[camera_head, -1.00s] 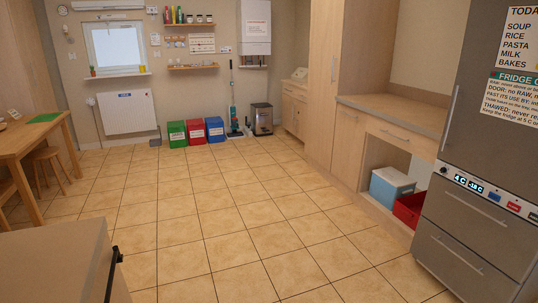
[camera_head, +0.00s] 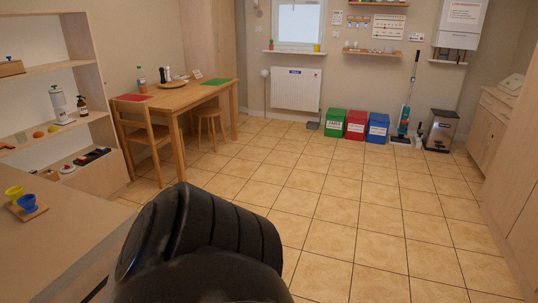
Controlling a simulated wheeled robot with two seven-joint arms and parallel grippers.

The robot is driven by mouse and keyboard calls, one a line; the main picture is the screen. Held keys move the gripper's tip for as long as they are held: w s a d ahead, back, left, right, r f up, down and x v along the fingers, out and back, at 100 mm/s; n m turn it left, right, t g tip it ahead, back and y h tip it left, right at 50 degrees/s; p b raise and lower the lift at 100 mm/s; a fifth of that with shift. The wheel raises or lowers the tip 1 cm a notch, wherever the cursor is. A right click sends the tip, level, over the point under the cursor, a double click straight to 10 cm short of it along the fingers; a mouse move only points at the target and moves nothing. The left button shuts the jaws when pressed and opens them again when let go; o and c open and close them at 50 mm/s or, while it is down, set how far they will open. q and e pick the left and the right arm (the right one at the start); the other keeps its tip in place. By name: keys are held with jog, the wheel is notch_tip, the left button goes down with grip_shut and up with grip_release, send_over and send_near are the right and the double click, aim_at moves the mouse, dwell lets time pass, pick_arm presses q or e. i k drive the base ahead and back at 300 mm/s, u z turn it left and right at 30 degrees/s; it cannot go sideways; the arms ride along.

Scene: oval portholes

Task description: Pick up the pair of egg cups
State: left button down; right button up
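A yellow egg cup (camera_head: 14,192) and a blue egg cup (camera_head: 27,203) stand side by side on a small wooden board (camera_head: 40,210). The board lies on the grey-brown counter top (camera_head: 60,240) at the lower left. A thick black part of my own arm fills the bottom middle, to the right of the counter. Neither gripper's fingers show, so both grippers are out of view.
A wooden shelf unit (camera_head: 92,95) with bottles and small items stands behind the counter. A table (camera_head: 180,96) with a chair (camera_head: 145,130) and stool is beyond it. Green, red (camera_head: 356,125) and blue bins line the far wall. The tiled floor (camera_head: 380,200) is open.

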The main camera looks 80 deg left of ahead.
aim_at(26, 206)
jog(key=z, duration=3.65)
jog(key=k, duration=2.65)
jog(key=z, duration=2.45)
